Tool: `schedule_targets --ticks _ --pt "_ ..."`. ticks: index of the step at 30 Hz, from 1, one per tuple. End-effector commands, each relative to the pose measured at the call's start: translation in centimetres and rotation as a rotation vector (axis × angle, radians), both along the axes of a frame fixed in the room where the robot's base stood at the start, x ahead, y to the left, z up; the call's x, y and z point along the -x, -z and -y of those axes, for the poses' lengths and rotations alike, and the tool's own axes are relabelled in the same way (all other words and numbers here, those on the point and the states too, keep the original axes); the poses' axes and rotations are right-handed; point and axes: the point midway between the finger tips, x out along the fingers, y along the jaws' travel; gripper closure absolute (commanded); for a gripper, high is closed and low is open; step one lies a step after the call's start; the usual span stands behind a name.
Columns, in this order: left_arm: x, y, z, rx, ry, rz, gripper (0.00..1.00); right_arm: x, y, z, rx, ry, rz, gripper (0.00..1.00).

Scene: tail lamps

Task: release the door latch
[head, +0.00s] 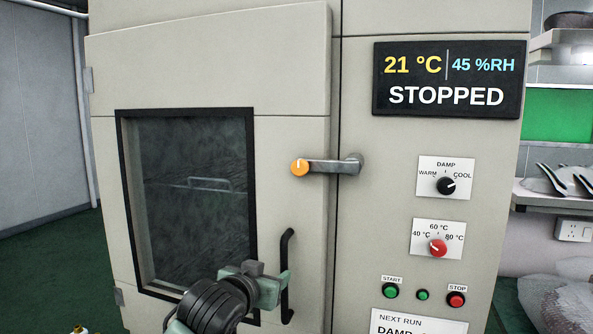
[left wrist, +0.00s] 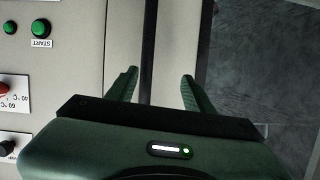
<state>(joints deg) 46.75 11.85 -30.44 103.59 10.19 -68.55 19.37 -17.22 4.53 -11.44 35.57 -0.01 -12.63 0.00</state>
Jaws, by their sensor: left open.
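The latch lever (head: 335,167) is a grey bar with an orange knob (head: 300,167). It lies level across the seam between the door (head: 290,80) and the control panel side. The door looks shut. A black vertical pull handle (head: 287,275) is below the latch. My left gripper (head: 283,279) is open at this handle, well below the latch. In the left wrist view the dark handle (left wrist: 149,50) runs between the two spread fingers (left wrist: 158,82); whether they touch it I cannot tell. My right gripper is not in view.
The door has a dark window (head: 190,200). Right of the seam are a display (head: 450,80) reading STOPPED, a black knob (head: 446,186), a red knob (head: 438,248) and START and STOP buttons (head: 456,299). Shelves (head: 560,195) stand at the far right.

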Motion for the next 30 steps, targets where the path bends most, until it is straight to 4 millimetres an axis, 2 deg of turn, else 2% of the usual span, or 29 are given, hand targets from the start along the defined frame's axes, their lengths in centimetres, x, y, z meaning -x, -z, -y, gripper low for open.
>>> schedule_targets --ticks 1,5,9,12,15,18,30 --pt "0.1 -2.4 0.4 -0.001 0.006 0.036 0.48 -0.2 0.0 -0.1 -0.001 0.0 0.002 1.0" --pt "0.7 -8.7 1.3 -0.003 0.022 0.125 0.48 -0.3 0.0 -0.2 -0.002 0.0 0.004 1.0" --pt "2.5 -16.5 2.7 -0.01 0.043 0.24 0.48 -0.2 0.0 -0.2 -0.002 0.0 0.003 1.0" --pt "3.7 -20.2 3.3 -0.015 0.053 0.296 0.48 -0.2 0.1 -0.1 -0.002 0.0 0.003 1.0" --pt "4.4 -21.9 3.6 -0.016 0.057 0.322 0.48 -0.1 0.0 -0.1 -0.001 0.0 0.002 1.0" --pt "4.0 -22.4 3.9 -0.017 0.058 0.326 0.48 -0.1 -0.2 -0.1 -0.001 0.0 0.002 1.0" --pt "-1.7 -22.4 5.7 -0.016 0.058 0.324 0.48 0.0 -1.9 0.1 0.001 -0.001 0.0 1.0"
